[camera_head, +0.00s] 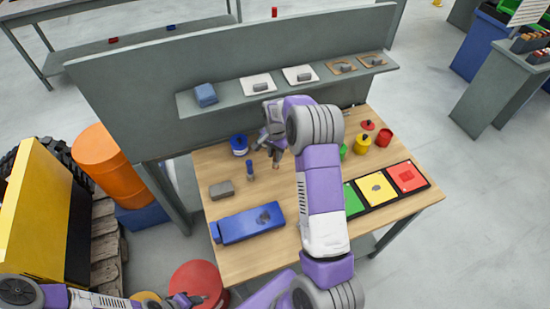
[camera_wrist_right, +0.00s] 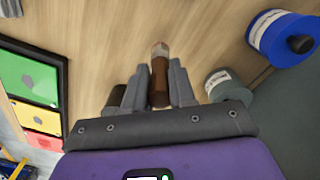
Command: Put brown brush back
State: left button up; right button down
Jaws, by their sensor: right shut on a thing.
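The brown brush (camera_wrist_right: 158,82) is between the fingers of my right gripper (camera_wrist_right: 157,88) in the right wrist view. It has a brown handle, a metal band and a pale tip. In the head view my right gripper (camera_head: 271,148) is over the back part of the wooden table, right of the blue can (camera_head: 239,145). That can shows in the wrist view too (camera_wrist_right: 277,38), with a grey container (camera_wrist_right: 226,84) beside the gripper. Whether the brush touches the table is unclear. My left gripper (camera_head: 184,300) is low at the bottom left, by a red drum; its fingers are too small to read.
A blue case (camera_head: 240,226), a grey block (camera_head: 221,190) and a small blue upright item (camera_head: 250,171) are on the table's left. A black tray (camera_head: 429,185) with coloured panels and several small cans are on the right. A shelf (camera_head: 225,103) runs behind.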

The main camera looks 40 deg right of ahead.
jog(key=shift+w+f, duration=0.1)
jog(key=shift+f, duration=1.25)
jog(key=shift+f, duration=0.15)
jog(key=c, duration=0.9)
grip_release()
jog(key=shift+c, duration=0.2)
jog(key=shift+r, duration=0.3)
notch_tip(320, 180, up, 12)
jog(key=shift+f+p, duration=0.1)
jog(key=shift+p, duration=0.35)
